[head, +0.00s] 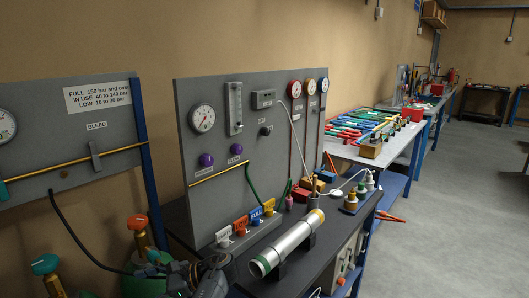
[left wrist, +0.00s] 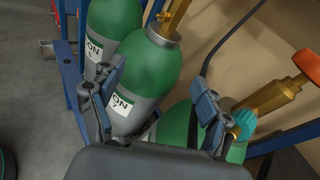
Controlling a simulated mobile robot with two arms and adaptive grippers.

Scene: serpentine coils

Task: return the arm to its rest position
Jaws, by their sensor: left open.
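My left gripper (head: 158,267) is low at the left of the head view, in front of the gas cylinders. In the left wrist view my left gripper (left wrist: 157,92) has its two blue-padded fingers wide apart, with nothing held between them. Behind the fingers stand green-and-grey cylinders (left wrist: 165,72) with white labels. A teal valve knob (left wrist: 243,124) is just right of the right finger, and I cannot tell whether they touch. An orange knob (left wrist: 307,65) on a brass valve is farther right. My right gripper is in neither view.
The head view shows an orange knob (head: 137,222), a teal knob (head: 44,263), a black hose (head: 75,235) and a gauge panel (head: 165,170). A dark bench (head: 335,235) bears a silver tube (head: 290,242). Open floor (head: 450,200) lies to the right.

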